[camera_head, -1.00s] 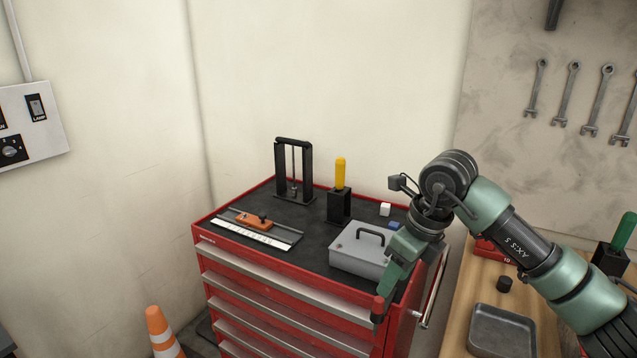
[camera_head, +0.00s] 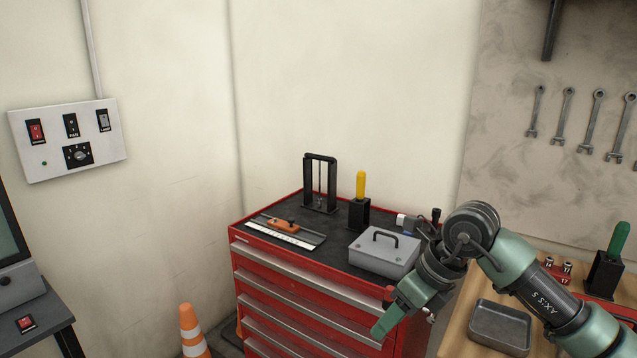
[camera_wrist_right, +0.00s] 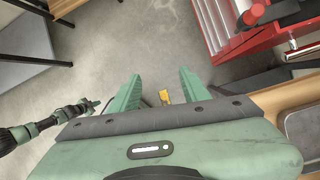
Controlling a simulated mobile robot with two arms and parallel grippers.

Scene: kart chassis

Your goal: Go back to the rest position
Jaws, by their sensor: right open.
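My right gripper (camera_head: 388,322) hangs in front of the right side of the red tool cabinet (camera_head: 300,277) in the head view, pointing down and to the left. In the right wrist view its two green fingers (camera_wrist_right: 160,92) stand apart with nothing between them, above the grey floor. My left gripper is not in the head view. An arm of mine shows at the left of the right wrist view, its jaws too small to read.
On the cabinet are a grey box (camera_head: 383,256), a yellow-handled tool (camera_head: 361,186), a black frame (camera_head: 320,184) and an orange slider (camera_head: 285,225). A wooden bench with a metal tray (camera_head: 500,328) is at right. A traffic cone (camera_head: 192,330) stands on the floor.

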